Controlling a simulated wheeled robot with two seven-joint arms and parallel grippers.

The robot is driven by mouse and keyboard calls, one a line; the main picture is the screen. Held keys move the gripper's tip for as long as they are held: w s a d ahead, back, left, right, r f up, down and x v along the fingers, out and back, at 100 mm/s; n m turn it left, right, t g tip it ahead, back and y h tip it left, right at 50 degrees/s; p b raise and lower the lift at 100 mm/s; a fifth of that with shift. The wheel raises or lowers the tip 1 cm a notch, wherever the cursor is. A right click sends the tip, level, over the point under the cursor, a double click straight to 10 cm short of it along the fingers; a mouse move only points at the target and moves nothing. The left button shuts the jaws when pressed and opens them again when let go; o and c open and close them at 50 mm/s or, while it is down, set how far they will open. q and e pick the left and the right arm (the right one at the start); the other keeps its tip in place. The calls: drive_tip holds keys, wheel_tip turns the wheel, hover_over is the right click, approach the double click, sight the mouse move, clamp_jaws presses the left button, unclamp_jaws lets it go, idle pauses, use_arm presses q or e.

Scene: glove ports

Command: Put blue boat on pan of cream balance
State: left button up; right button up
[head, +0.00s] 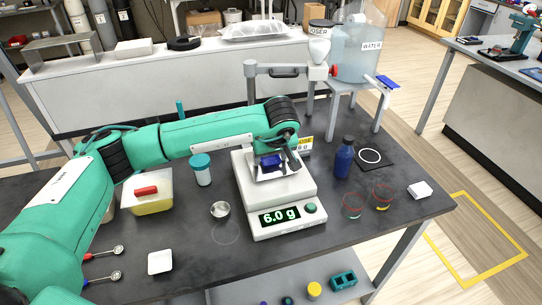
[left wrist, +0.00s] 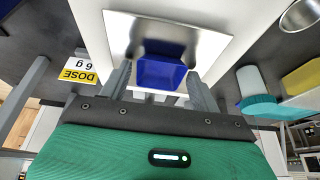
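The blue boat (head: 271,162) is on the metal pan (head: 262,177) of the cream balance (head: 247,195), whose display reads 6.0 g. In the left wrist view the boat (left wrist: 161,72) sits over the shiny pan (left wrist: 205,42). My left gripper (head: 284,162) is down at the pan. In the left wrist view its fingers (left wrist: 158,80) stand on either side of the boat, with narrow gaps, so it looks open. Part of the boat is hidden by the gripper in the head view. My right gripper is not in view.
A blue bottle (head: 344,157) stands right of the balance, with two glass dishes (head: 381,196) nearer the front. A yellow DOSE card (head: 305,143) is behind the balance. A metal cup (head: 220,210), a teal-capped jar (head: 202,170) and a yellow tub (head: 148,193) are left.

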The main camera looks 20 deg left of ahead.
use_arm(q)
drive_tip(key=shift+r, duration=0.15)
drive_tip(key=b+v, duration=0.2)
drive_tip(key=v, duration=1)
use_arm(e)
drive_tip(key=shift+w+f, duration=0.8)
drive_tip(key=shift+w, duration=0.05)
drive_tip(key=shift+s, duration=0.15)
